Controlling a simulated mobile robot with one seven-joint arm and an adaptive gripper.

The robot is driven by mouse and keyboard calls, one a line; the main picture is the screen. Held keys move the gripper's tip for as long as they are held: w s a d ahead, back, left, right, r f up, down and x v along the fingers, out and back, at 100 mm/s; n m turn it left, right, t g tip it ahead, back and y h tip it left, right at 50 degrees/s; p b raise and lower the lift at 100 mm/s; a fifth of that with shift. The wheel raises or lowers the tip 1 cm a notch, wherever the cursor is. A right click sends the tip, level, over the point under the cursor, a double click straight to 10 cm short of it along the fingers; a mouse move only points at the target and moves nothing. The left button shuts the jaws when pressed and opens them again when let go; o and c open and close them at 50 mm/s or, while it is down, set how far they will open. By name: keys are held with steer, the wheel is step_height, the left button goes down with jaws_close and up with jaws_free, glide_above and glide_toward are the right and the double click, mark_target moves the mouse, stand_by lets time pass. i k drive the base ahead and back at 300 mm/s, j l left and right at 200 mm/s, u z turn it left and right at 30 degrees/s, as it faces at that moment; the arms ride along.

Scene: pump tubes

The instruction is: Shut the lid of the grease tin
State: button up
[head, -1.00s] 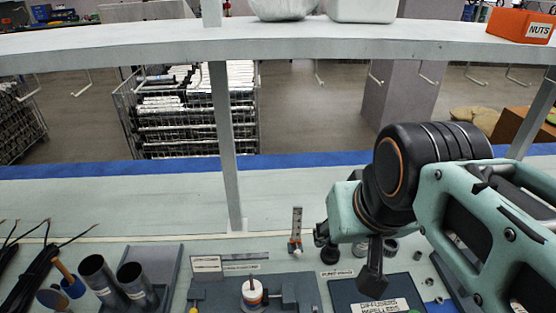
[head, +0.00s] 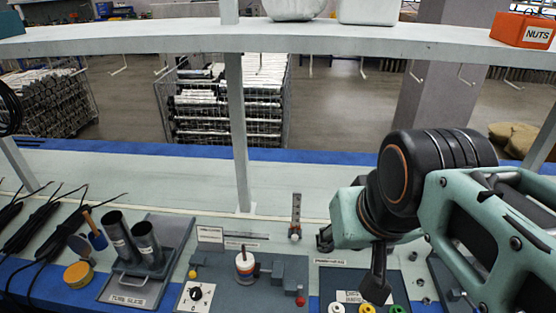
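The grease tin (head: 78,276) looks like the small round yellow tin on the bench at the lower left in the head view. A greyish disc (head: 80,246) stands tilted just behind it and looks like its raised lid; I cannot make out a hinge. My gripper (head: 376,288) points down over the right part of the bench, far to the right of the tin and apart from it. Its dark fingers show edge-on, so the gap between them is hidden. I see nothing held in it.
Just right of the tin are a blue cup with an orange-handled brush (head: 96,232) and two upright grey tubes (head: 146,243) on a tray. Black cables (head: 40,225) lie to the left. A knob panel (head: 196,295) and a white-topped post (head: 245,262) stand between tin and gripper. A shelf (head: 300,36) crosses above.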

mark_target(79, 244)
steer(key=k+l+u, duration=0.2)
steer(key=l+u, duration=0.1)
steer(key=u, duration=1.45)
steer(key=i+j+z, duration=0.3)
steer(key=i+j, duration=0.2)
steer(key=i, duration=0.2)
steer(key=i+j+z, duration=0.3)
steer(key=i+j, duration=0.45)
steer(key=j, duration=0.15)
steer(key=i+j, duration=0.1)
steer(key=j, duration=0.25)
steer(key=i+j, duration=0.15)
steer(key=j, duration=0.15)
steer(key=j+u, duration=0.1)
steer(key=j, duration=0.2)
steer(key=k, duration=0.05)
